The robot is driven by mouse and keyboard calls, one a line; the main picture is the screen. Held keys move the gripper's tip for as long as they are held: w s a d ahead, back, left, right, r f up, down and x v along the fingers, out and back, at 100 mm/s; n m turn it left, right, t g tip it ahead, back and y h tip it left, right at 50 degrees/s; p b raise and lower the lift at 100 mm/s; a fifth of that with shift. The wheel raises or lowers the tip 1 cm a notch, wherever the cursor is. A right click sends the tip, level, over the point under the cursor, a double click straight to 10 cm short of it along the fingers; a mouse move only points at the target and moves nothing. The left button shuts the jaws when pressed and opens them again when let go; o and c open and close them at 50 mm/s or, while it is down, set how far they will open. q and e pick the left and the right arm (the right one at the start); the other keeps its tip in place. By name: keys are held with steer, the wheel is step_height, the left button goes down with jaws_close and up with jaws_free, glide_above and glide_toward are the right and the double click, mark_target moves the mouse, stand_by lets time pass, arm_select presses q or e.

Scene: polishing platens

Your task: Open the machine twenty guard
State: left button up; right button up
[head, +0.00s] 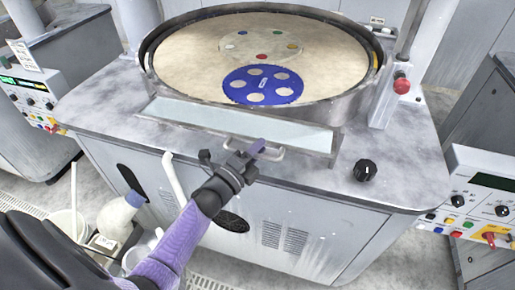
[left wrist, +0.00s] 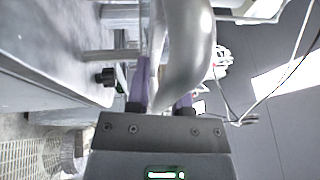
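The guard (head: 238,124) is a clear flat panel in a grey metal frame, lying along the front of the round polishing machine. A pale bar handle (head: 275,155) sticks out from its front edge. My left gripper (head: 255,150) is at the left part of this handle. In the left wrist view the large grey curved bar (left wrist: 188,45) runs between and partly over my left gripper's purple fingers (left wrist: 163,95). The fingers stand apart; whether they press on the bar is unclear. The bar hides part of one finger. My right gripper is not in view.
The platen (head: 195,55) carries a blue disc (head: 262,74) with round holes. A black knob (head: 365,170) and a red button (head: 401,84) are right of the guard. Control panels (head: 485,205) flank the machine. A bottle (head: 118,214) and buckets stand on the floor at left.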

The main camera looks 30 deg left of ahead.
arm_select(q)
jaws_close()
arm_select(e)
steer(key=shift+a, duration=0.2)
arm_select(q)
steer(key=shift+r, duration=0.15)
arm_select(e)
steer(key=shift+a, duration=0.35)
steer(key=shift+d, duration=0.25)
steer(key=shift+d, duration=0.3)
arm_select(q)
steer(key=shift+r, duration=0.1)
